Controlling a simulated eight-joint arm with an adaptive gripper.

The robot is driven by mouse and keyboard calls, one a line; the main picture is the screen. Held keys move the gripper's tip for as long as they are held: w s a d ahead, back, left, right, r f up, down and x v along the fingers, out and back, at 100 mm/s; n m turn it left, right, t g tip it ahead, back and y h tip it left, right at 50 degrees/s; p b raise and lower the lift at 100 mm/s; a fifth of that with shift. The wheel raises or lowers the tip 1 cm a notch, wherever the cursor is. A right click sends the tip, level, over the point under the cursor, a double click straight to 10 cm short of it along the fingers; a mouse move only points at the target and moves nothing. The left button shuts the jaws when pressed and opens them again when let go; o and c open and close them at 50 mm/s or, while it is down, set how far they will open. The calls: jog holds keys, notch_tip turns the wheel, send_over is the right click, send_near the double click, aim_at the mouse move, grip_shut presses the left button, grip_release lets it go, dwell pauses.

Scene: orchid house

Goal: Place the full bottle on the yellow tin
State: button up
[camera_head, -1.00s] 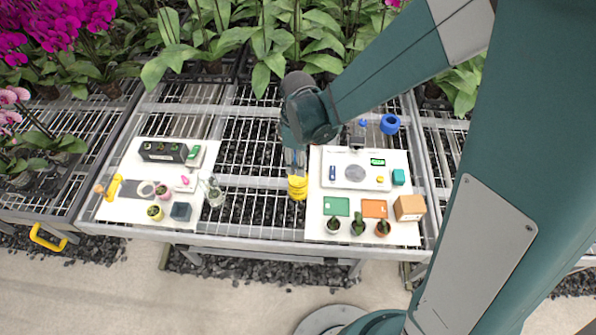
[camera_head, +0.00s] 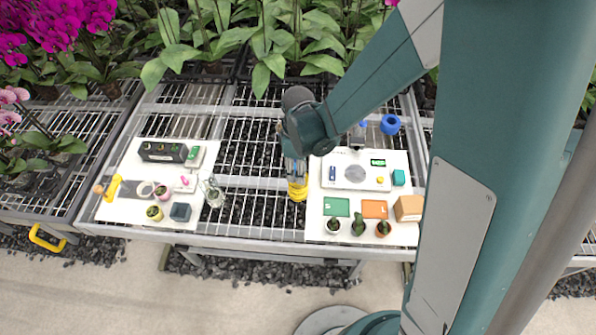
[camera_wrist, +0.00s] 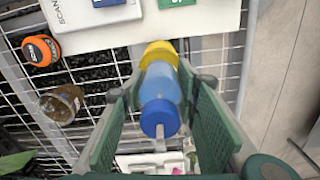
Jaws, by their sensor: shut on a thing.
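My gripper (camera_wrist: 157,118) is shut on a blue, see-through bottle (camera_wrist: 160,84) with a darker blue cap. Its green pads stand on both sides of the bottle. The yellow tin (camera_wrist: 158,47) shows at the bottle's far end in the wrist view, partly hidden by the bottle. In the head view the yellow tin (camera_head: 297,192) stands on the wire bench between two white boards, directly below my gripper (camera_head: 295,172). The bottle is mostly hidden there. I cannot tell whether the bottle touches the tin.
The right board (camera_head: 318,231) holds a scanner (camera_head: 350,172), cards, small potted cacti and a cardboard box (camera_head: 409,208). The left board (camera_head: 117,211) holds several small items. A glass jar (camera_head: 213,193) stands at its edge. An orange-lidded jar (camera_wrist: 40,50) and a brown jar (camera_wrist: 62,103) are near my gripper.

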jog(key=shift+f, duration=0.4)
jog(key=shift+f, duration=0.2)
jog(key=o, duration=0.9)
jog(key=shift+o, duration=0.2)
jog(key=shift+r, duration=0.2)
jog(key=shift+r+p, duration=0.5)
jog(key=shift+r, duration=5.5)
